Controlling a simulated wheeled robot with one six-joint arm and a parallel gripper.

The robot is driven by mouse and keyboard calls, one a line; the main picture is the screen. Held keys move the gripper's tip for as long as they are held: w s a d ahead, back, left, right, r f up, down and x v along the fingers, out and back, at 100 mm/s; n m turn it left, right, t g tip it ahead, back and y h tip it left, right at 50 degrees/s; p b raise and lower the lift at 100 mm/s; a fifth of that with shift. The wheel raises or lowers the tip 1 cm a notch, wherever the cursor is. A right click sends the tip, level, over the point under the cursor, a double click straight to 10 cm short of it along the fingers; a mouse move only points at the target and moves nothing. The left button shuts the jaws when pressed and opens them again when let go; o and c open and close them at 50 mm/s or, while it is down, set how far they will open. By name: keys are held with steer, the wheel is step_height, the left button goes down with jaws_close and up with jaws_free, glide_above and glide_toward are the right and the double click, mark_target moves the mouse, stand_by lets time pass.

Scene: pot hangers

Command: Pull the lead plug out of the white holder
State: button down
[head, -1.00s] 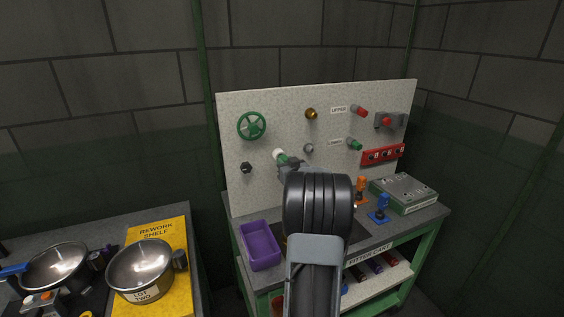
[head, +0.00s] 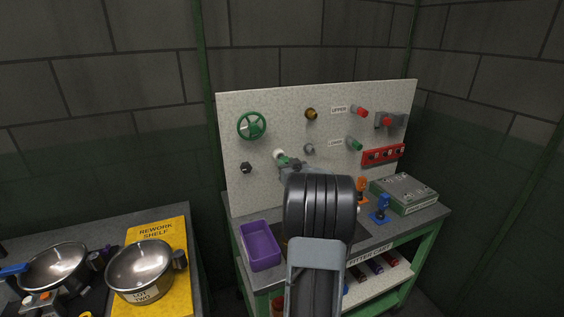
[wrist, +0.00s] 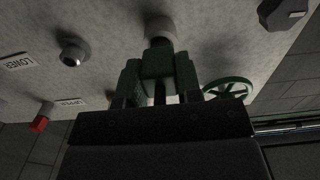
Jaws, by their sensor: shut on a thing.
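The white holder (head: 278,154) sticks out from the left part of the pale panel. It shows at the top middle of the wrist view (wrist: 159,27). The green lead plug (head: 285,160) is in line with the holder's mouth. In the wrist view the plug (wrist: 158,62) has its narrower end at the holder; I cannot tell how deep it sits. My gripper (wrist: 158,82) is shut on the plug, with a finger on each side. In the head view my gripper (head: 292,168) is partly hidden by my arm.
A green handwheel (head: 251,126) is up and left of the holder, and a dark knob (head: 246,168) is left of it. A grey round knob (head: 308,148) is to the right. A purple tray (head: 261,246) stands on the bench below.

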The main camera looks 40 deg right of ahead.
steer(key=shift+v, duration=2.35)
